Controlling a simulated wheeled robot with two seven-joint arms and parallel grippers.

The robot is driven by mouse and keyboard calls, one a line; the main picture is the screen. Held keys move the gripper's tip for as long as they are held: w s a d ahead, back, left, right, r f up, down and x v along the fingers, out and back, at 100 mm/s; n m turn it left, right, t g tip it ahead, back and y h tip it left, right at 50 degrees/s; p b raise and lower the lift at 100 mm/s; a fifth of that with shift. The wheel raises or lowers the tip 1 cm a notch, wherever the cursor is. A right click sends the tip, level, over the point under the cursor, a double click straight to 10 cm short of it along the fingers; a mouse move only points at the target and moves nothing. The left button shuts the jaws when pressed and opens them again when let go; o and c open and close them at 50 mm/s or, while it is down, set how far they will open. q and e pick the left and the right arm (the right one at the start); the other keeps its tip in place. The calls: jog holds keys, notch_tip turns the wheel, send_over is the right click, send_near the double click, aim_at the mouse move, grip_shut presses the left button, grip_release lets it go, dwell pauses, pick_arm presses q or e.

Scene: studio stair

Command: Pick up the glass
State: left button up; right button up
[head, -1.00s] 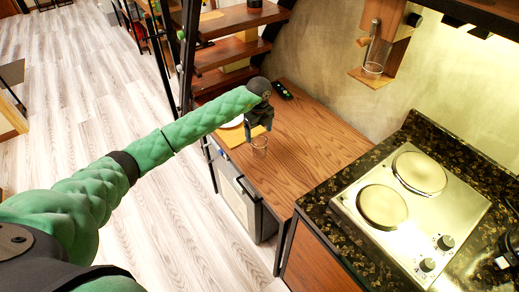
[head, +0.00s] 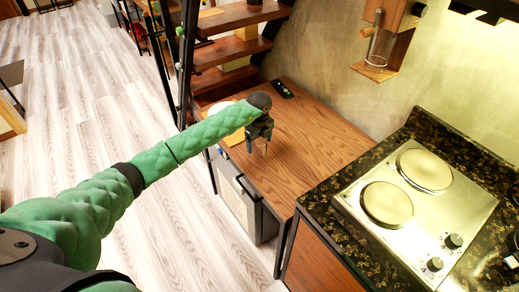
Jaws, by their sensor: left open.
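The glass (head: 259,149) is a small clear tumbler on the wooden counter (head: 308,150), near its front left edge. In the head view it is mostly hidden by my left gripper (head: 258,143), and only faint parts of it show. My left gripper points down over the glass, with its dark fingers apart and down around the glass's place. I cannot tell whether the fingers touch it. My right gripper is out of view.
A black remote (head: 283,89) lies at the counter's back. A steel hob (head: 415,205) stands to the right. Wooden stairs (head: 230,50) rise behind. The counter's middle is clear.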

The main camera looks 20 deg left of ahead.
pick_arm(q)
jog(key=shift+f, duration=0.1)
jog(key=c, duration=1.2)
